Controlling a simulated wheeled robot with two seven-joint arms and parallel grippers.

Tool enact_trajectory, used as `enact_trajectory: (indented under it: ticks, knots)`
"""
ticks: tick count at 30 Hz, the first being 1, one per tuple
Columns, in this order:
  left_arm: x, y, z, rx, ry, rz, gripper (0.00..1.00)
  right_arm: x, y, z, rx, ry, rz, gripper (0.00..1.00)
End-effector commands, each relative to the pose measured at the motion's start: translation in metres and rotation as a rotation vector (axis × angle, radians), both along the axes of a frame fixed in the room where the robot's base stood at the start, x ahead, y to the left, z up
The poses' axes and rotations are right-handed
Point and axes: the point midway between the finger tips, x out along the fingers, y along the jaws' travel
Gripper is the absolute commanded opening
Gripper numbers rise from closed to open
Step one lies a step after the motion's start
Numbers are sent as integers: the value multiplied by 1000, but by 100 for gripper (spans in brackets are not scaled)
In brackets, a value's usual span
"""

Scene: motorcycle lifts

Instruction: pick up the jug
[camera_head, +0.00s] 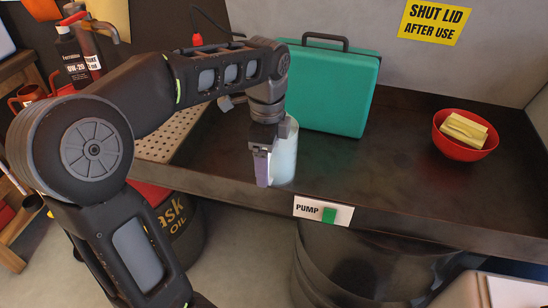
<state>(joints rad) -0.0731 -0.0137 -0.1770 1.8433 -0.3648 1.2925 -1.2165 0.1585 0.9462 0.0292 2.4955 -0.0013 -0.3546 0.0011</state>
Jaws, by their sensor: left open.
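A pale blue-white cylindrical vessel (286,155), which looks like the jug, stands upright near the front edge of the dark metal bench (400,165). My left gripper (262,170) points down at its left side and covers part of it. The gripper is open; I cannot tell whether its fingers touch the vessel or are around it. Any handle on the vessel is hidden or not visible. My right gripper is not in view.
A teal case (328,88) stands just behind the vessel. A red bowl (465,137) with yellow contents sits at the right. A perforated tray (170,137) and a dark bottle (70,57) are at the left. The bench between case and bowl is clear. A PUMP label (309,208) marks the front edge.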

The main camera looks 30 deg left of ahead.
Motion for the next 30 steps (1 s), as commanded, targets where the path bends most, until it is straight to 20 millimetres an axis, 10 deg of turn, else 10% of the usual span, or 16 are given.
enact_trajectory:
  ticks: [30]
  knots:
    - [0,0,0,0,1,0,3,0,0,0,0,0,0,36]
